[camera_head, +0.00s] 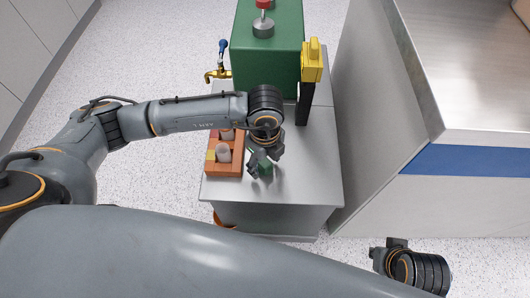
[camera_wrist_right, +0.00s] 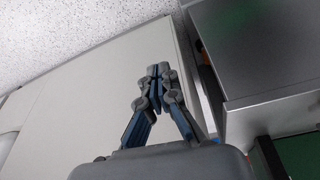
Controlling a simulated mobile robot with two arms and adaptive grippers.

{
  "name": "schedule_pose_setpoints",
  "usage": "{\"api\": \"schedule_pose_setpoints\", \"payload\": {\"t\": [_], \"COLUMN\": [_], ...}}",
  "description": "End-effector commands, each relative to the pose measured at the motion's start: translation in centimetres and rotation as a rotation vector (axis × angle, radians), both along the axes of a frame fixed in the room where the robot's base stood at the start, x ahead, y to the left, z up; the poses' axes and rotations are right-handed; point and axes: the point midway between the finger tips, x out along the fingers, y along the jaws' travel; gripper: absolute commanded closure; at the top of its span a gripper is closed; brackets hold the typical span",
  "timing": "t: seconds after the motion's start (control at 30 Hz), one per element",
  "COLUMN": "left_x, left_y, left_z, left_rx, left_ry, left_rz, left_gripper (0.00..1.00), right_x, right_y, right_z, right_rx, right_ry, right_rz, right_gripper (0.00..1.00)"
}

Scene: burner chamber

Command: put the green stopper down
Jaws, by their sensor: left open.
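The green stopper (camera_head: 265,170) is a small dark green piece at the front part of the grey metal stand's top (camera_head: 300,185). My left gripper (camera_head: 261,166) is open right at the stopper, with its fingers beside it. The gripper and wrist partly cover the stopper, and I cannot tell whether a finger touches it. My right gripper (camera_head: 384,255) is low at the right, away from the stand. In the right wrist view its fingers (camera_wrist_right: 157,78) meet at the tips with nothing seen between them.
An orange-brown rack (camera_head: 225,170) with pale pieces stands left of the left gripper. A green box (camera_head: 268,60) with a red-topped knob, a yellow-topped black post (camera_head: 312,62) and a brass tap (camera_head: 217,74) are behind. A steel counter (camera_head: 465,100) stands to the right.

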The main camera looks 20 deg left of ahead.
Motion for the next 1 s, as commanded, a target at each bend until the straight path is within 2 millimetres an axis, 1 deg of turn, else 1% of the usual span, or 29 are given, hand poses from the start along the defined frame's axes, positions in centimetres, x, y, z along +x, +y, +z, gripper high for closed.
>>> {"api": "schedule_pose_setpoints", "payload": {"t": [0.03,0.1,0.17,0.4,0.5,0.6,0.77,1.0], "left_x": [0.0,0.1,0.0,0.1,0.0,0.0,0.0,0.0], "left_y": [0.0,0.0,0.0,-0.1,-0.1,0.0,0.0,0.0], "left_z": [0.5,1.6,2.8,8.2,9.9,11.2,12.1,12.1], "left_rx": [0.000,-0.002,-0.001,-0.002,-0.001,-0.001,0.001,0.000], "left_ry": [-0.001,-0.003,-0.003,-0.004,-0.003,-0.003,0.000,0.000], "left_rz": [0.000,0.000,-0.001,-0.001,-0.001,-0.001,0.000,0.000], "left_gripper": [0.41,0.41,0.41,0.41,0.41,0.41,0.41,0.41], "right_x": [0.0,0.1,0.3,0.6,0.6,0.5,0.5,0.5], "right_y": [0.0,0.0,0.1,0.2,0.2,0.3,0.3,0.3], "right_z": [-0.2,-1.7,-2.6,-6.4,-7.7,-8.7,-9.4,-9.5], "right_rx": [-0.001,-0.002,-0.002,-0.002,-0.003,-0.002,-0.003,-0.003], "right_ry": [0.004,0.020,0.025,0.043,0.051,0.054,0.055,0.056], "right_rz": [0.000,0.002,0.002,0.005,0.006,0.008,0.008,0.008], "right_gripper": [1.00,1.00,1.00,1.00,1.00,1.00,1.00,1.00]}}
